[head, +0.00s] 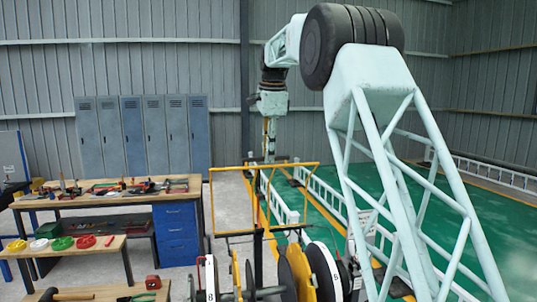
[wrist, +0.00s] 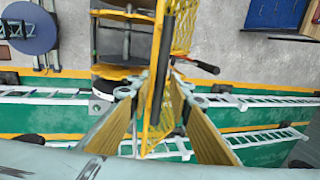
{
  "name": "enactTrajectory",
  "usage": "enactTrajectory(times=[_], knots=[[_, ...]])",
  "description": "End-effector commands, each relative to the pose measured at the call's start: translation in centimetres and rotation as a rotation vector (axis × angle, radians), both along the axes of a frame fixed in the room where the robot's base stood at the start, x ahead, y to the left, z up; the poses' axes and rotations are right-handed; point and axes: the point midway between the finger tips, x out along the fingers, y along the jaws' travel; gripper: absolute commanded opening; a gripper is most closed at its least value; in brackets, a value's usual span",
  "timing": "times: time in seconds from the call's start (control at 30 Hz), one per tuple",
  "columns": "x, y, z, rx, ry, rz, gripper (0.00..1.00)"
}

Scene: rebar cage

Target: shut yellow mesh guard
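The yellow mesh guard (wrist: 181,28) shows nearly edge-on in the wrist view, its frame and mesh running down between my fingers. A dark upright bar (wrist: 164,60) lies along it. In the head view, a yellow rectangular frame (head: 232,235), seemingly the guard, stands at centre on a dark post. My gripper (wrist: 160,88) has its two yellowish fingers apart, one on each side of the guard. Slivers of floor show between guard and left finger; contact at the tips is hard to judge. In the head view my gripper (head: 269,153) points down at the frame's upper edge.
Reels (head: 322,270) and levers crowd the area below the frame. A tool-covered workbench (head: 80,203) and blue drawers (head: 177,230) stand to the left. White ladder-like rails (head: 325,195) run along the green floor. A black-handled lever (wrist: 203,66) sticks out right of the guard.

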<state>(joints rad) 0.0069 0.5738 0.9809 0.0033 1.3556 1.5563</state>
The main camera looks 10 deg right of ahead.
Motion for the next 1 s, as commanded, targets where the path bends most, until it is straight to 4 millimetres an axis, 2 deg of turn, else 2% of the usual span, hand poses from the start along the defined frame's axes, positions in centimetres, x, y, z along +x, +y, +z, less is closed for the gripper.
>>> enactTrajectory(times=[0.03,0.2,0.67,1.0], knots=[[0.0,0.0,0.0,0.000,0.000,0.000,0.14],[0.0,0.0,0.0,0.000,0.000,0.000,0.00],[-0.2,-0.4,-0.2,0.000,-0.006,-0.004,0.00],[-1.3,-2.1,-0.7,0.000,-0.034,-0.022,0.00]])
